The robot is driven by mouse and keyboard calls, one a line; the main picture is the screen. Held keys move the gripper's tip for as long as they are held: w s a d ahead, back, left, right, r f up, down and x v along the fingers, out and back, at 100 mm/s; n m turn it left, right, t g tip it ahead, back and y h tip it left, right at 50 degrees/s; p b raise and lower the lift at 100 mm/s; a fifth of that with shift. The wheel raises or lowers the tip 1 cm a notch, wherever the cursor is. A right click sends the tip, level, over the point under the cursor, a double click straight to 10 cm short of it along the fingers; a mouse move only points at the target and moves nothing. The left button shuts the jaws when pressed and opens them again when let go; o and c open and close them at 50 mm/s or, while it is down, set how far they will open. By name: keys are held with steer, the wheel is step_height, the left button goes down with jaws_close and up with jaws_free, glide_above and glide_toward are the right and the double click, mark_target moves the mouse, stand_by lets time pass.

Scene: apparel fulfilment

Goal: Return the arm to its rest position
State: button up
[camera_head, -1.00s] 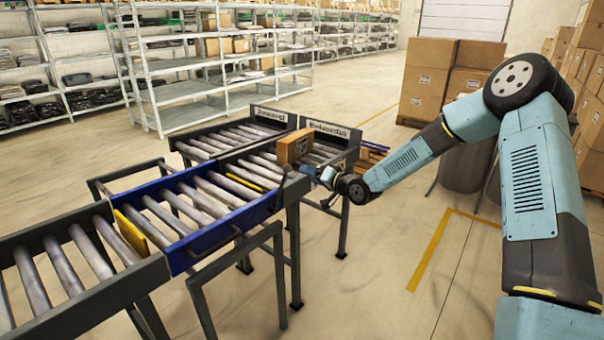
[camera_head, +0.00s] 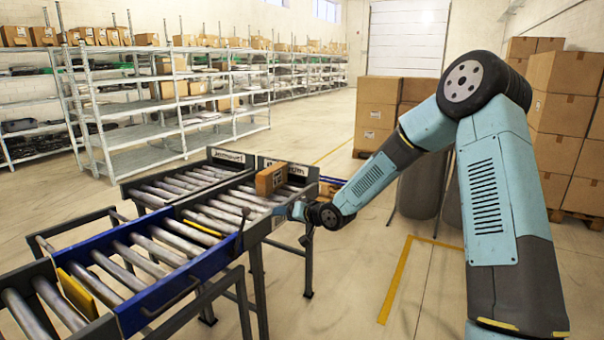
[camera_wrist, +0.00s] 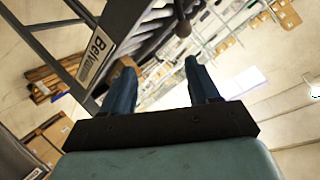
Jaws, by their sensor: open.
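My arm (camera_head: 488,190) reaches from the right side of the body camera view, bent at a high elbow, with its forearm sloping down to the conveyor's end. My gripper (camera_head: 288,211) is beside the roller conveyor, close to a brown carton (camera_head: 270,180) on the rollers. In the wrist view my gripper (camera_wrist: 160,70) is open, with its two blue fingers apart and nothing between them. A brown patch behind the left finger may be the carton; it is mostly hidden.
The roller conveyor (camera_head: 185,285), with blue side rails, runs from lower left to two labelled lanes. Metal shelves (camera_head: 150,130) stand behind. Stacked cartons (camera_head: 375,110) stand at the back, with more cartons (camera_head: 562,90) at the right. Floor with yellow lines is open between.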

steer(key=s+d+r+h, duration=0.5)
steer(key=s+d+r, duration=0.25)
steer(key=d, duration=0.25)
steer(key=s+d+r+h, duration=0.55)
steer(key=d+r, duration=0.25)
steer(key=d, duration=0.2)
steer(key=s+d+r+m+g, duration=0.1)
steer(key=s+d+r, duration=0.1)
steer(key=s, duration=0.7)
steer(key=s+d+r+g, duration=0.1)
steer(key=s+d, duration=0.3)
steer(key=s, duration=0.6)
steer(key=s+d+r+m+g, duration=0.1)
steer(key=s+d+r, duration=0.2)
steer(key=s, duration=0.7)
steer(key=shift+d+r+m, duration=0.3)
steer(key=shift+r, duration=0.2)
